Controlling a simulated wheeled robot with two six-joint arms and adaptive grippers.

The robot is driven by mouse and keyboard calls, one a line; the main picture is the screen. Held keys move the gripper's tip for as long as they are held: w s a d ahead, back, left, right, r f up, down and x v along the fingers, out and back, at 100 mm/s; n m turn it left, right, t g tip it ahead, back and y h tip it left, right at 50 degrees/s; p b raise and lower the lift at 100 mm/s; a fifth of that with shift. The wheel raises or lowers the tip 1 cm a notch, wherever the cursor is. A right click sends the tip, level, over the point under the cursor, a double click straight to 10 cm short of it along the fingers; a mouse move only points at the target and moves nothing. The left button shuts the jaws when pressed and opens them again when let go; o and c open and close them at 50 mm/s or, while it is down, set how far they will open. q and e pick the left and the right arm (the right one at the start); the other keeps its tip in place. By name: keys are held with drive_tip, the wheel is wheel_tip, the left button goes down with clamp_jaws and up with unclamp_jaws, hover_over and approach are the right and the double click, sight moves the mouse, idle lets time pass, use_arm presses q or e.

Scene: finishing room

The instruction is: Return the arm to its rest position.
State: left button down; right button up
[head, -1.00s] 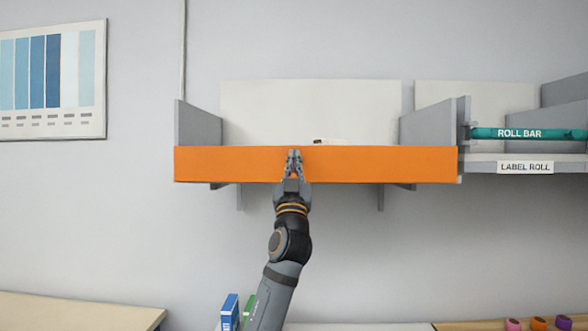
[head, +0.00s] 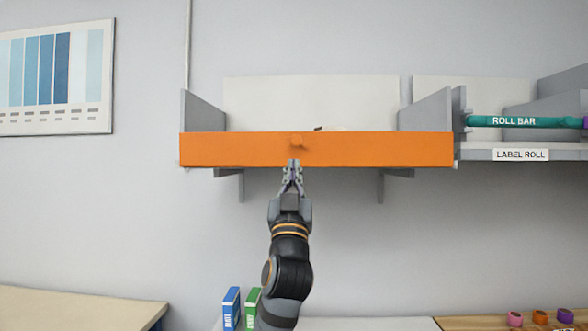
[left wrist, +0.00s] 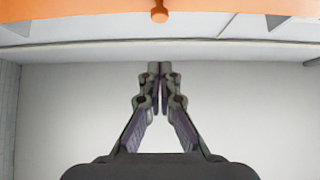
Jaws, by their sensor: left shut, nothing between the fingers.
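My left gripper (head: 291,165) is in the middle of the head view, pointing up, shut and empty. Its fingertips are just below the knob (head: 297,141) on the orange front panel (head: 220,150) of a grey wall shelf. In the left wrist view the shut fingers (left wrist: 160,68) lie below the knob (left wrist: 159,15), with a gap between them. My right gripper is in neither view.
To the right, a teal roll bar (head: 490,121) sits above a shelf labelled LABEL ROLL (head: 521,155). Blue (head: 231,309) and green (head: 252,307) boxes stand close by my arm. A beige table (head: 70,310) is at lower left. The wall below the shelf is bare.

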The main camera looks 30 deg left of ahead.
use_arm(q)
drive_tip(key=d+f+m+g+h, duration=0.2)
drive_tip(key=f+g+h, duration=0.25)
drive_tip(key=f, duration=1.65)
drive_tip(key=d+f+m+g+h, duration=0.15)
drive_tip(key=f+g+h, duration=0.3)
drive_tip(key=f, duration=1.55)
drive_tip(key=s+d+f+m+g+h, duration=0.15)
drive_tip(key=s+f+g, duration=0.25)
drive_tip(key=s+f, duration=0.45)
drive_tip(key=s+d+f+m+g+h, duration=0.1)
drive_tip(key=s+d+f+g, duration=0.2)
drive_tip(key=s+f, duration=0.55)
drive_tip(key=s+d+f+m+g+h, duration=0.15)
drive_tip(key=s+f+g, duration=0.25)
drive_tip(key=s+f, duration=0.45)
wheel_tip(320, 180, down, 26)
drive_tip(key=s+a+r+g, duration=0.1)
drive_tip(key=a, duration=0.1)
drive_tip(key=s+a+f+n+g, duration=0.1)
drive_tip(key=s+f, duration=1.5)
drive_tip(key=s, duration=0.2)
drive_tip(key=shift+s+f, duration=0.35)
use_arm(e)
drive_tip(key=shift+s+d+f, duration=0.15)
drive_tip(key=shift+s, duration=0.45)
